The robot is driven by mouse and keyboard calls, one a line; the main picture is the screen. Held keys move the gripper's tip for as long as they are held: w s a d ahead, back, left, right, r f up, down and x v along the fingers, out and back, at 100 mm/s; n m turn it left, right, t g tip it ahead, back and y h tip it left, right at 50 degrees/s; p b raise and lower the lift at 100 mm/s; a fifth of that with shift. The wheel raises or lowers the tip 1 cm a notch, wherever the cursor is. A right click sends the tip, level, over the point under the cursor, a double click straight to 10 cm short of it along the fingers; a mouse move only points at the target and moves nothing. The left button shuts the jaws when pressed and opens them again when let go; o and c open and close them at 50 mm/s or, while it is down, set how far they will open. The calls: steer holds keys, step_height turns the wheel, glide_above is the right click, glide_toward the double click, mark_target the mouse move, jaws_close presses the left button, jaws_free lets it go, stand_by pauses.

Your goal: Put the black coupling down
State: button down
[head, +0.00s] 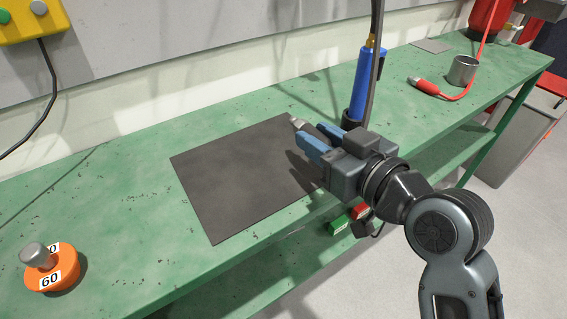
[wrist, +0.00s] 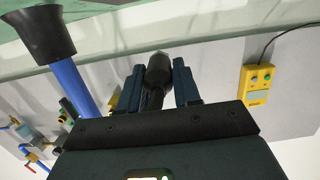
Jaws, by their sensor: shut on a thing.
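My gripper (head: 311,136) is above the far right part of a dark mat on the green bench, fingers pointing to the upper left. Its blue fingers are shut on the black coupling, a dark cylinder with a grey end. In the head view only the grey tip of the coupling (head: 297,122) shows beyond the fingers; the rest is hidden. In the wrist view the black coupling (wrist: 158,70) shows between the two fingers of my gripper (wrist: 158,82). The dark mat (head: 225,190) is flat and empty, and the coupling appears held above it.
An orange disc marked 60 (head: 58,277) with a grey knob stands at the bench's left front. A yellow button box (head: 28,20) is on the wall.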

glide_above(289, 175)
step_height(289, 175, down, 3)
steer(key=shift+w+r, duration=0.1)
steer(key=shift+a+f, duration=0.1)
steer(key=shift+f, duration=2)
steer(key=shift+f, duration=0.15)
steer(key=c, duration=0.8)
jaws_free()
steer(key=shift+r, duration=0.2)
steer(key=b+v, duration=0.1)
steer(key=v, duration=1.1)
steer(key=shift+f, duration=0.1)
